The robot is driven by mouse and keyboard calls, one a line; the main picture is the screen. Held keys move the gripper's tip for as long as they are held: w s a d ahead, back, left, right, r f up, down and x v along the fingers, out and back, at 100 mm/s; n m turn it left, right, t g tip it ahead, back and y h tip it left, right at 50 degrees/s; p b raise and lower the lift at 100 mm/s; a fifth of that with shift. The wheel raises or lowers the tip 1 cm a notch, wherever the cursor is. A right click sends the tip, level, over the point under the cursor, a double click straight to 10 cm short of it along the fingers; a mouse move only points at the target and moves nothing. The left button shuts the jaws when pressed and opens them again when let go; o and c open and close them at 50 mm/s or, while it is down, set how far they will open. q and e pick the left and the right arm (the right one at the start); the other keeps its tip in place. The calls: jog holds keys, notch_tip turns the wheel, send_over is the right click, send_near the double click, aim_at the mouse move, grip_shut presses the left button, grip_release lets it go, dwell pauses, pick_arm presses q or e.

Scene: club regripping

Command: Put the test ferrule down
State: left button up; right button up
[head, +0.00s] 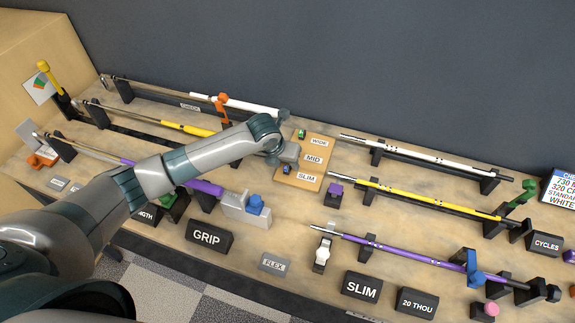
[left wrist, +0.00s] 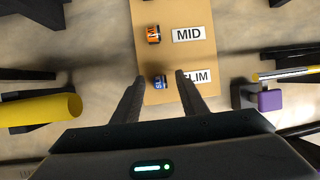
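A small blue ferrule (left wrist: 160,82) with white lettering is on the tan board (left wrist: 205,60) beside the SLIM label (left wrist: 204,77). It also shows in the head view (head: 287,169). My left gripper (left wrist: 160,90) is open, with one fingertip on either side of the blue ferrule as seen from the wrist; I cannot tell whether they touch it. In the head view the left gripper (head: 287,154) is over the board and hides its middle. An orange and black ferrule (left wrist: 153,34) is beside the MID label (left wrist: 187,34). A green ferrule (head: 302,134) is beside the WIDE label (head: 319,142). My right gripper is not in view.
Clubs on black stands flank the board, including a yellow-gripped one (head: 430,200) and a purple-gripped one (head: 405,249). A purple block (head: 336,189) is right of the board. A grey stand with a blue clamp (head: 255,204) is in front. Bare bench shows between.

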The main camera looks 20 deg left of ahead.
aim_at(287, 168)
pick_arm(q)
jog(key=shift+f, duration=0.25)
grip_shut()
jog(key=shift+r, duration=0.1)
dwell(0.3)
jog(key=shift+w+r+b, duration=0.1)
jog(key=shift+r+b, duration=0.6)
jog(key=shift+r, duration=0.05)
jog(key=shift+d+r+b, duration=0.2)
jog(key=shift+r+b, duration=0.65)
jog(key=shift+r, duration=0.3)
jog(key=d+r+b, duration=0.5)
jog(key=d+r, duration=0.2)
jog(key=d, duration=0.4)
jog(key=shift+w+d, duration=0.15)
jog(key=shift+w, duration=0.1)
